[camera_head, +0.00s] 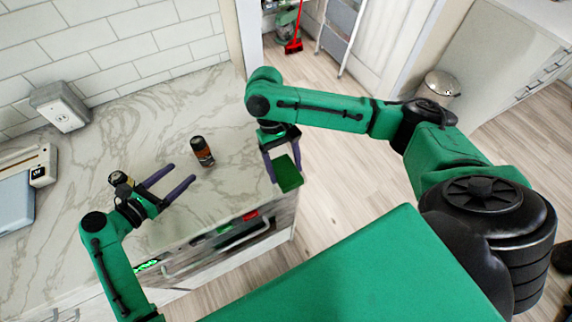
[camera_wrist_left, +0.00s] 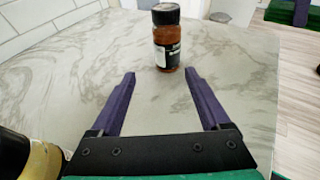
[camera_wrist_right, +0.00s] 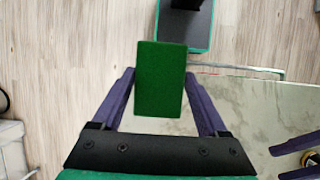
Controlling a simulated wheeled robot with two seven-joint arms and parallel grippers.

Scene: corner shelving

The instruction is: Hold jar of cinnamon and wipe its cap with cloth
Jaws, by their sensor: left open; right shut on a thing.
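The jar of cinnamon (camera_head: 202,152), with a black cap and dark label, stands upright on the marble counter. In the left wrist view the jar (camera_wrist_left: 166,42) is just beyond the fingertips, roughly centred between them. My left gripper (camera_head: 182,173) is open and empty, its fingers pointing towards the jar without touching it. My right gripper (camera_head: 285,180) is shut on the green cloth (camera_head: 289,172), to the right of the jar near the counter's right edge. In the right wrist view the cloth (camera_wrist_right: 160,80) is a flat rectangle between the fingers.
Another dark-capped container (camera_head: 119,179) stands close beside my left wrist. A grey socket box (camera_head: 61,106) is by the tiled wall, and a toaster-like appliance (camera_head: 40,165) is at the far left. The counter (camera_head: 170,115) behind the jar is clear.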

